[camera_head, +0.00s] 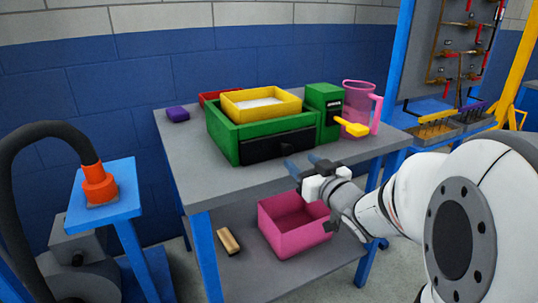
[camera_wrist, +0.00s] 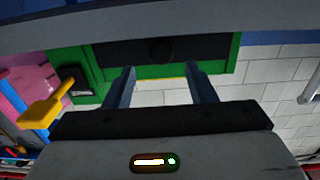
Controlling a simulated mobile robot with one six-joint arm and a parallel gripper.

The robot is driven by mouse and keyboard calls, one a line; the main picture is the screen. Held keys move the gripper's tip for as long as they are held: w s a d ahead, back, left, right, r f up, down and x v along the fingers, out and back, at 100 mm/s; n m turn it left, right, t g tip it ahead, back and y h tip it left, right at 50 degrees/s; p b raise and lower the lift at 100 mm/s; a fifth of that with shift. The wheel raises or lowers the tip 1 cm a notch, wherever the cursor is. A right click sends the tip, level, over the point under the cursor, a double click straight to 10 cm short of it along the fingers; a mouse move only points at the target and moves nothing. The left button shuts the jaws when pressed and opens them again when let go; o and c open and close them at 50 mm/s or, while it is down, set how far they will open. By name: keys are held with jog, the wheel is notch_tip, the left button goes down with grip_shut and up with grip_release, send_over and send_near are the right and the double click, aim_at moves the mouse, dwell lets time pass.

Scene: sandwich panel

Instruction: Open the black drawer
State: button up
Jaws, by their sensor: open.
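The black drawer (camera_head: 262,149) is set in the front of a green box (camera_head: 222,138) on the grey table and looks shut. In the wrist view, the drawer front (camera_wrist: 205,52) fills the top middle, with a round black knob (camera_wrist: 161,50) at its centre and green frame around it. My gripper (camera_head: 303,161) is open and empty in front of the drawer, apart from it, near the table's front edge. In the wrist view my two fingers (camera_wrist: 158,68) point toward the drawer front, with the knob roughly between them in the picture but beyond the tips.
A yellow tray (camera_head: 262,103) sits on the green box. A green dispenser (camera_head: 324,102) with a yellow lever (camera_head: 352,128) and a pink jug (camera_head: 357,95) stand to its right. A pink bin (camera_head: 293,224) is on the lower shelf. The tabletop before the drawer is clear.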

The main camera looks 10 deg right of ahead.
aim_at(288, 151)
jog(key=b+x, duration=0.1)
jog(key=x, duration=0.6)
jog(key=shift+w+a+b, duration=0.15)
jog(key=shift+w+b, duration=0.15)
jog(key=shift+b, duration=0.1)
grip_shut()
